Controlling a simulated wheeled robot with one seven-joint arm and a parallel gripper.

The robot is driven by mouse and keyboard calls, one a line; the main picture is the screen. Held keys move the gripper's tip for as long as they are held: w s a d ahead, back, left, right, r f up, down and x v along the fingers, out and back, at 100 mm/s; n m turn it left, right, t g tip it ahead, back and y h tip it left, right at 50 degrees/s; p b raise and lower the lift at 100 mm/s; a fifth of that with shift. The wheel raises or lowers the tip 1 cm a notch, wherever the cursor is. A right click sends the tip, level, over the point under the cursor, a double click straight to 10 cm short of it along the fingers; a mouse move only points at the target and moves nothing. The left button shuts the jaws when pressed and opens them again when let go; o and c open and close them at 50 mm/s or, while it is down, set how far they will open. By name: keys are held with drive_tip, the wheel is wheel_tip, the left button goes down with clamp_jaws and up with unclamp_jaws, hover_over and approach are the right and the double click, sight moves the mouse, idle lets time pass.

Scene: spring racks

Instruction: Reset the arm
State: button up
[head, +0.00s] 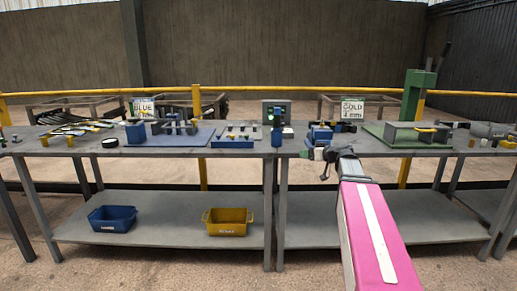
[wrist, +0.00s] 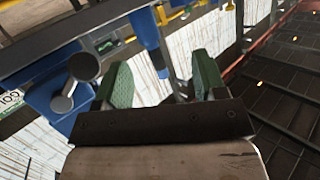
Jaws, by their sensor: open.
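My gripper shows in the wrist view (wrist: 163,76), with two green fingers standing apart and nothing held between them. In the head view my pink arm reaches from the lower right to the bench's front edge, and my gripper (head: 323,156) is small and dark there. It is in front of a blue fixture (head: 319,134) on the bench. In the wrist view, blue parts with a round grey knob (wrist: 84,67) are to the left of the fingers. I cannot tell whether the gripper touches anything.
A blue bin (head: 112,219) and a yellow bin (head: 228,222) sit on the lower shelf. Signs and a yellow rail (head: 240,90) are behind.

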drive_tip(key=s+a+f+m+g+h, duration=0.2)
drive_tip(key=s+f+m+g+h, duration=0.1)
drive_tip(key=s+f, duration=0.9)
drive_tip(key=s+a+f+m+g+h, duration=0.1)
drive_tip(key=s+f+m+g+h, duration=0.2)
drive_tip(key=s+f, duration=0.9)
wheel_tip(320, 180, down, 8)
drive_tip(key=g+h, duration=0.3)
drive_tip(key=g, duration=0.1)
drive_tip(key=shift+s+a+f+g, duration=0.2)
drive_tip(key=shift+s+a+g, duration=0.15)
drive_tip(key=shift+a+g, duration=0.05)
